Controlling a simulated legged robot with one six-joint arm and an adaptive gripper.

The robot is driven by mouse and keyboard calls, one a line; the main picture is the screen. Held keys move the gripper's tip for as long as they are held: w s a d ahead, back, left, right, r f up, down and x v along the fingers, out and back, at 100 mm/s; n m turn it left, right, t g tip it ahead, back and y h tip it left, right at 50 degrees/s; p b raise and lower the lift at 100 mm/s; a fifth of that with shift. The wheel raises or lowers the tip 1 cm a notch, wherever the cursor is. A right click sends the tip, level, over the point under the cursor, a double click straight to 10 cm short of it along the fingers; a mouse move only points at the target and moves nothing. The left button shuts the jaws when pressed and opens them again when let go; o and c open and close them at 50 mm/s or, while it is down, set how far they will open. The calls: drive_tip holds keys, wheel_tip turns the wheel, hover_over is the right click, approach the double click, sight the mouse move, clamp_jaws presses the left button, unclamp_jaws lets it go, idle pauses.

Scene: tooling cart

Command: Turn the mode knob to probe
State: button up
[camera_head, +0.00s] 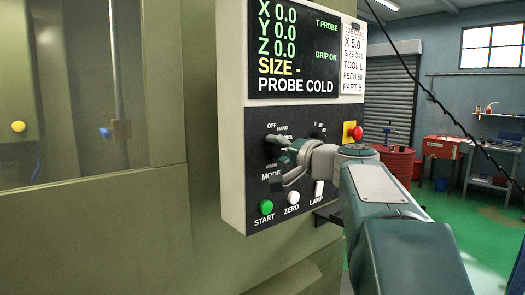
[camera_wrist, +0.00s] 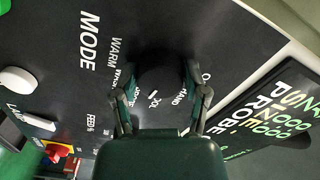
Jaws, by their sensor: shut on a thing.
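The black mode knob (camera_wrist: 160,72) sits on the dark control panel (camera_wrist: 55,75), ringed by white labels, with OFF, HAND, TOOL and WARM at least partly readable. My gripper (camera_wrist: 162,102) has a finger on each side of the knob and is shut on it. In the head view my gripper (camera_head: 287,158) reaches in from the right and covers most of the knob and some labels. A short white mark shows near the TOOL label, but I cannot tell whether it is the knob's pointer. A probe label is not readable around the dial.
The screen (camera_head: 293,50) reads T PROBE, GRIP OK and PROBE COLD. Below the knob are a green START button (camera_head: 266,207), a white ZERO button (camera_head: 293,198) and a LAMP switch (camera_head: 319,188). A red button (camera_head: 356,132) on yellow is close to my arm.

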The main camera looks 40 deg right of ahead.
drive_tip(key=shift+m, duration=0.6)
drive_tip(key=shift+f, duration=0.1)
drive_tip(key=o, duration=1.1)
drive_tip(key=shift+w, duration=0.1)
drive_tip(key=shift+o, duration=0.2)
drive_tip(key=s+d, duration=0.1)
drive_tip(key=s, duration=1.1)
